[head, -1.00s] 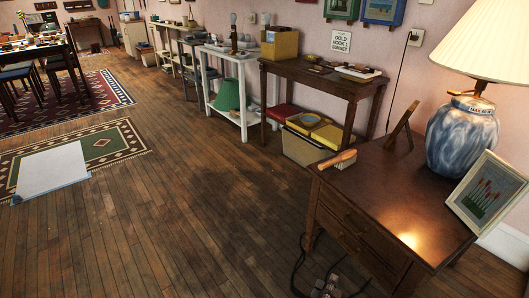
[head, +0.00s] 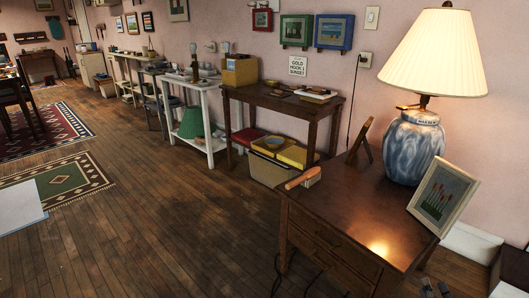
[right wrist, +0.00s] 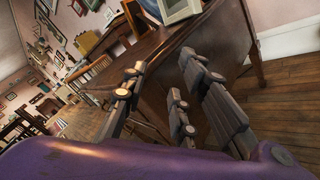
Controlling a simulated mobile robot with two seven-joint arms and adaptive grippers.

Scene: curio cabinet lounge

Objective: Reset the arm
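My right gripper (head: 435,288) shows only as dark fingertips at the bottom right edge of the head view, in front of the brown side table (head: 345,225). In the right wrist view the right gripper (right wrist: 160,82) has its fingers spread apart with nothing held between them. The dark wooden table (right wrist: 165,60) stands beyond the fingers there; I cannot tell the exact distance. My left gripper is in neither view.
The side table carries a blue-white lamp (head: 413,150), a framed picture (head: 443,196), a wooden brush (head: 303,179) and a small wooden stand (head: 361,140). Cables lie by its legs. More tables line the wall.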

